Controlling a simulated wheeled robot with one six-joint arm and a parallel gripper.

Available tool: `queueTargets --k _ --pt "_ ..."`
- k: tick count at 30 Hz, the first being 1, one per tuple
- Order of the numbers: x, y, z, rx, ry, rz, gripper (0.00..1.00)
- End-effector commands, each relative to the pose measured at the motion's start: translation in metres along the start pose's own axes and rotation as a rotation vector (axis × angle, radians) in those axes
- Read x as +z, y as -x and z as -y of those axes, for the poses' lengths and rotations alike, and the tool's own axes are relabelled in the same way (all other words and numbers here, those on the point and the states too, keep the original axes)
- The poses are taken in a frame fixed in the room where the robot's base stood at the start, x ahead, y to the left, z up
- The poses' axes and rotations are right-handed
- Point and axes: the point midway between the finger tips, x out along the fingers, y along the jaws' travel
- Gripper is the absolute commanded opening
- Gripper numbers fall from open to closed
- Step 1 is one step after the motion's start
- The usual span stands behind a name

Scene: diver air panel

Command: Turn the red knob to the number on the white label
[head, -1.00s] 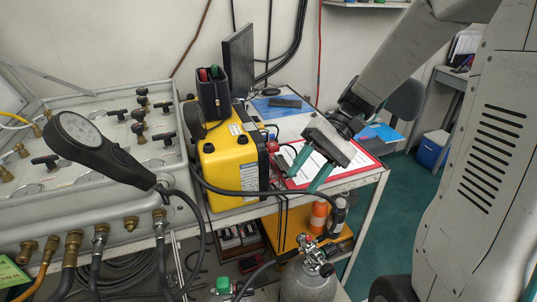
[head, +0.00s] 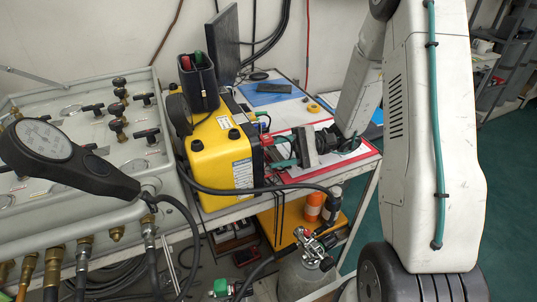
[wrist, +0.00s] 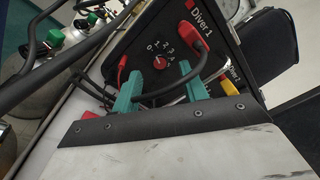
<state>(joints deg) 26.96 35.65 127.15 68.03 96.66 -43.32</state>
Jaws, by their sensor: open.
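The red knob (wrist: 159,63) is small and round on the black panel under the words "Diver 1", with white numbers 0 to 4 around it. Its pointer direction is too small to read. My gripper (wrist: 163,78) has two teal fingers, apart and empty, one each side of the knob in the wrist view; I cannot tell whether they reach its depth. In the head view my gripper (head: 279,153) is at the right end of the yellow unit (head: 213,150), and the knob is hidden. A white label (head: 242,173) is on the unit's side; its print is unreadable.
Red plugs with cables (wrist: 193,38) sit close to the right finger, and another red plug (wrist: 123,66) is near the left one. A gauge (wrist: 229,8) is above. In the head view a black cable (head: 265,190) crosses the unit's front. A red clipboard (head: 350,163) lies beside my gripper.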

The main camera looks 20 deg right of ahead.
Motion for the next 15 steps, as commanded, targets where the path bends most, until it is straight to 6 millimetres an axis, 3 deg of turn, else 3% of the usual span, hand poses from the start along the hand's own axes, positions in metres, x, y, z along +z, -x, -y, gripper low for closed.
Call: queueTargets --k 6,15 --pt "0.001 -0.024 0.0 0.001 0.001 0.001 0.44" --pt "0.0 -0.027 0.0 -0.001 0.0 -0.003 0.44"
